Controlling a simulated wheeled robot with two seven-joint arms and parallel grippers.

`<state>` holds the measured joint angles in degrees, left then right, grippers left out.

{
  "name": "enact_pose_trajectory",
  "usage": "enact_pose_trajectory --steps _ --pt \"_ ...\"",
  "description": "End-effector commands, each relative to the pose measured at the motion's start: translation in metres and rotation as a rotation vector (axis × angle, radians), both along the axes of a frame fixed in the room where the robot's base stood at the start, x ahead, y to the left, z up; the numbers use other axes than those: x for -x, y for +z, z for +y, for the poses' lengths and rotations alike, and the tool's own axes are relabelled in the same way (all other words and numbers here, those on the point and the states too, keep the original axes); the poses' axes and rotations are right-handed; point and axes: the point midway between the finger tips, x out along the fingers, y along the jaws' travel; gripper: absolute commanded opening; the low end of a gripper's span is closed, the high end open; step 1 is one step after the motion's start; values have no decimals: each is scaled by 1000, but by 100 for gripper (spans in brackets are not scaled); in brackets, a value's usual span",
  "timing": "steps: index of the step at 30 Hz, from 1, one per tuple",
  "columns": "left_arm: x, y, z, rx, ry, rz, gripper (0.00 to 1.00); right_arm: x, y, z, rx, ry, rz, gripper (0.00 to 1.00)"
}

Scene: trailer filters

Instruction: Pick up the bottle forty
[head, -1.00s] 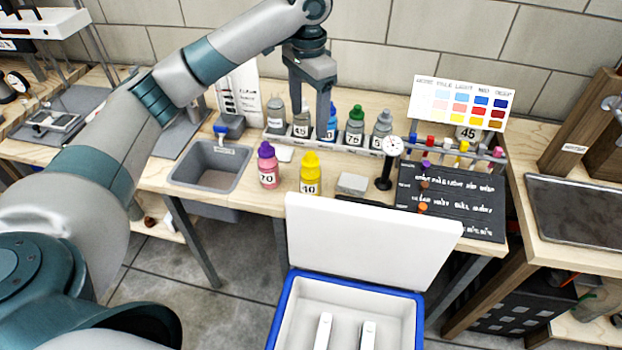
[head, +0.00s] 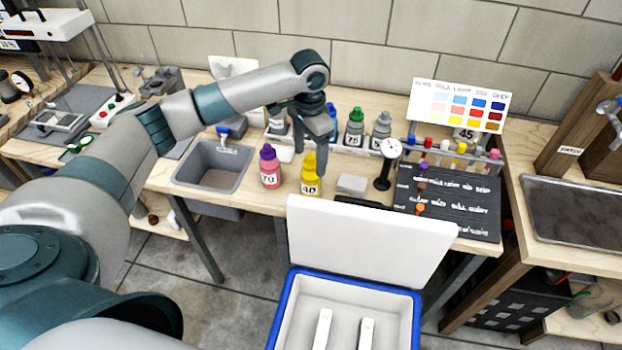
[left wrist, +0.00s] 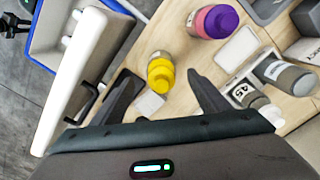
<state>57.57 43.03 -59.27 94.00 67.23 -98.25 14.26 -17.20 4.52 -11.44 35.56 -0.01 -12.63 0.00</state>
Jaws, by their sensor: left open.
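The bottle forty (head: 310,187) is yellow with a white label reading 40 and stands upright on the wooden bench. In the left wrist view the yellow bottle (left wrist: 160,72) shows its cap between my fingertips. My left gripper (head: 318,158) is open and points down, above and slightly behind the bottle, partly hiding its top. In the left wrist view my left gripper (left wrist: 161,78) has nothing between its jaws that it grips. Whether a finger touches the bottle cannot be told. My right gripper is not in view.
A pink bottle with a purple cap, labelled 70 (head: 270,170), stands close on the left. A grey sink (head: 213,165) lies further left. A small dial gauge (head: 391,150) stands right. An open cooler (head: 285,312) is in front.

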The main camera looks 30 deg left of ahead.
Motion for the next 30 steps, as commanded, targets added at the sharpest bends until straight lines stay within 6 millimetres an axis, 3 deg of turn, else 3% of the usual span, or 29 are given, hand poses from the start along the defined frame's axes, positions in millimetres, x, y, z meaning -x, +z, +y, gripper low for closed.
enact_pose_trajectory --steps 11,22,30 --pt "0 -3 0 -1 0 2 69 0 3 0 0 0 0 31" --pt "-5 -44 0 0 1 2 69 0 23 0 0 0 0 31" --pt "-5 -52 -1 -1 -1 0 69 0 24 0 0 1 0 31"
